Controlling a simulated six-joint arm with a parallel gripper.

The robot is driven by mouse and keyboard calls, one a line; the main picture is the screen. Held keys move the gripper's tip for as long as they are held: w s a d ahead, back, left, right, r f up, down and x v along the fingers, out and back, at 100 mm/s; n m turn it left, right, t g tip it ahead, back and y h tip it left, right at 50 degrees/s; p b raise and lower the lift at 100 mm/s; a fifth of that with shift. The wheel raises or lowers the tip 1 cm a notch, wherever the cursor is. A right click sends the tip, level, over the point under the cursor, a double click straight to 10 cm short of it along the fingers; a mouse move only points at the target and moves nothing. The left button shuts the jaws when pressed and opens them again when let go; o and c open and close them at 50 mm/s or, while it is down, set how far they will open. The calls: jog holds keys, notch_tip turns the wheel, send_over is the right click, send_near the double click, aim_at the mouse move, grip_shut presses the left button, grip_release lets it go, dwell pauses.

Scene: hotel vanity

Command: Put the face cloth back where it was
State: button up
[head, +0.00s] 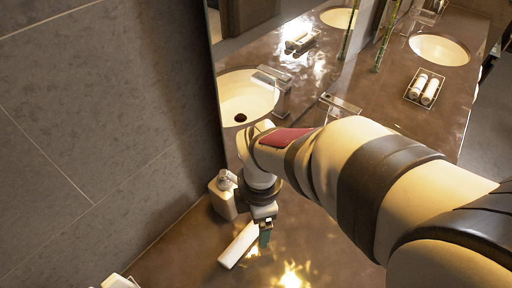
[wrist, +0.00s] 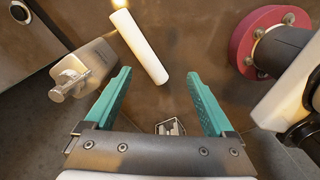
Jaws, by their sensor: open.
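A white rolled cloth, which looks like the face cloth (head: 239,245), lies on the brown counter at the near left. In the wrist view the white roll (wrist: 140,47) lies beyond the fingertips, slanting, and nearer the left finger. My gripper (head: 265,238) points down beside the roll's right side in the head view. Its two teal fingers (wrist: 158,75) are apart with nothing between them. I cannot tell whether a finger touches the roll. A small tray (head: 411,96) with two white rolls (head: 424,88) stands far off at the right.
A soap dispenser (head: 224,196) stands close behind the roll, by the tiled wall (head: 90,120). It shows left of the fingers in the wrist view (wrist: 88,68). A sink (head: 440,49) and green stems (head: 386,38) are farther back. The counter (head: 190,250) around the roll is mostly clear.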

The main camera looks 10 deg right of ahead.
jog(key=s+d+r+m, duration=0.1)
jog(key=s+m, duration=0.5)
jog(key=m, duration=0.6)
jog(key=s+d+r+m+y, duration=0.1)
jog(key=s+r+m, duration=0.3)
jog(key=m, duration=0.9)
jog(key=shift+s+d+r+m, duration=0.3)
jog(key=shift+s+d, duration=0.35)
jog(key=shift+s, duration=0.25)
